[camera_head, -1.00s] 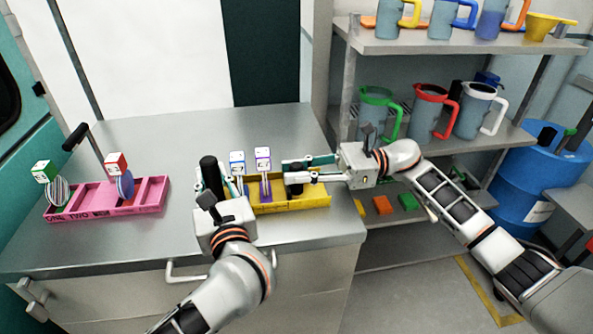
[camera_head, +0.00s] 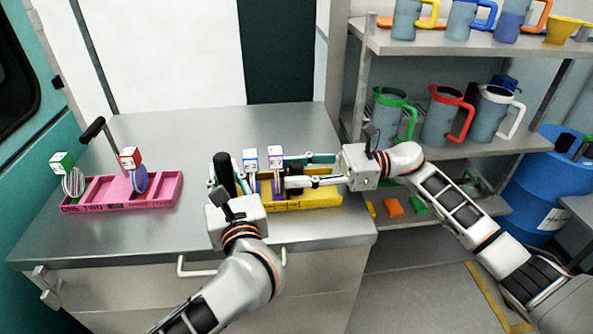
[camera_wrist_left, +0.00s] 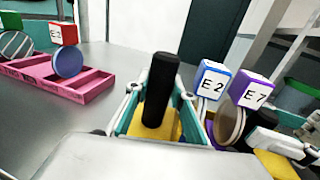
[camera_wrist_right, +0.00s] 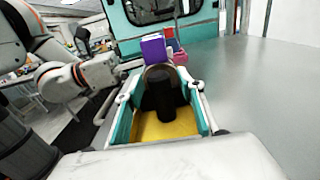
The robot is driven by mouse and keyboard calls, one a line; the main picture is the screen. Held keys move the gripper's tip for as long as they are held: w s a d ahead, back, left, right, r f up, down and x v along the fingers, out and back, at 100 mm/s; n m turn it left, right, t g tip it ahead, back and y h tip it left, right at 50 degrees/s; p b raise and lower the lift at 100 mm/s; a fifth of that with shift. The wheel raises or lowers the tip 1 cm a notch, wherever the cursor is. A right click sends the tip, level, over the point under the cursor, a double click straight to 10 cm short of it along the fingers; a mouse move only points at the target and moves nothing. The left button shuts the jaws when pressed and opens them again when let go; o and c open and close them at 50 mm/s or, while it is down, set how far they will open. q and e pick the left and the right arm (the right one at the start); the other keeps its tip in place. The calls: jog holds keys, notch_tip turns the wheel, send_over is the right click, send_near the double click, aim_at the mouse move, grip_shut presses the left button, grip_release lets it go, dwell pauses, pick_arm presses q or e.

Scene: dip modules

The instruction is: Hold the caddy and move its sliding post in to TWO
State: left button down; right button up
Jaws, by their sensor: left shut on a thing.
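The yellow caddy (camera_head: 322,201) sits on the metal counter, with faint lettering along its front. Discs topped by a blue-trimmed E2 cube (camera_wrist_left: 213,84) and a purple-trimmed E7 cube (camera_wrist_left: 254,92) stand upright in it. My left gripper (camera_wrist_left: 160,92) is shut on the black upright handle (camera_wrist_left: 161,80) at the caddy's left end. My right gripper (camera_wrist_right: 165,88) reaches in from the right, its fingers apart on either side of the black sliding post (camera_wrist_right: 167,100), above the yellow floor. The post's exact slot is largely hidden by the fingers.
A pink caddy (camera_head: 160,201) marked ONE and TWO stands to the left, with green and red cubes on discs and a black handle (camera_head: 93,130). Shelves with several jugs (camera_head: 443,116) and a blue drum (camera_head: 541,190) are at right. The counter's back is clear.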

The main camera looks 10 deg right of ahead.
jog(key=d, duration=1.2)
jog(key=shift+d, duration=1.15)
jog(key=a, duration=1.2)
jog(key=shift+c, duration=0.3)
